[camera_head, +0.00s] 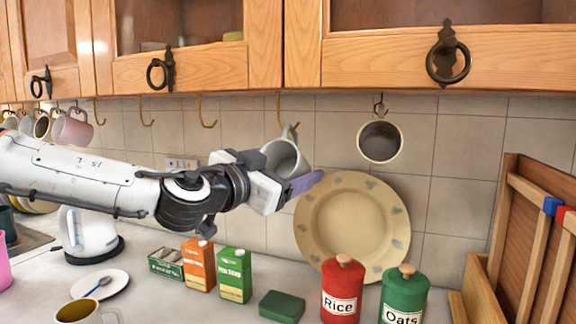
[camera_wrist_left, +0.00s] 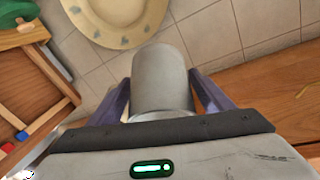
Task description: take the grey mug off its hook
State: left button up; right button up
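The grey mug (camera_head: 286,158) hangs below the cabinets at a brass hook (camera_head: 279,115), its handle up at the hook's lower end. I cannot tell whether the handle is still in the hook. My left gripper (camera_head: 298,186) reaches in from the left at the mug. In the left wrist view the grey mug (camera_wrist_left: 160,82) stands between the two purple fingers (camera_wrist_left: 160,90), one close against each side, so it looks gripped. The head view hides part of the mug behind the gripper. My right gripper is not in view.
A second mug (camera_head: 380,141) hangs to the right, and a pink mug (camera_head: 72,128) hangs among others at left. A large plate (camera_head: 352,226) leans on the tiles behind. Cartons, a red rice canister (camera_head: 342,292) and a green oats canister (camera_head: 404,294) stand below. A wooden rack (camera_head: 530,240) is at right.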

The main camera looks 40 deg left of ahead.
pick_arm(q)
jog(key=c, duration=1.1)
jog(key=shift+o, duration=0.2)
jog(key=shift+r, duration=0.1)
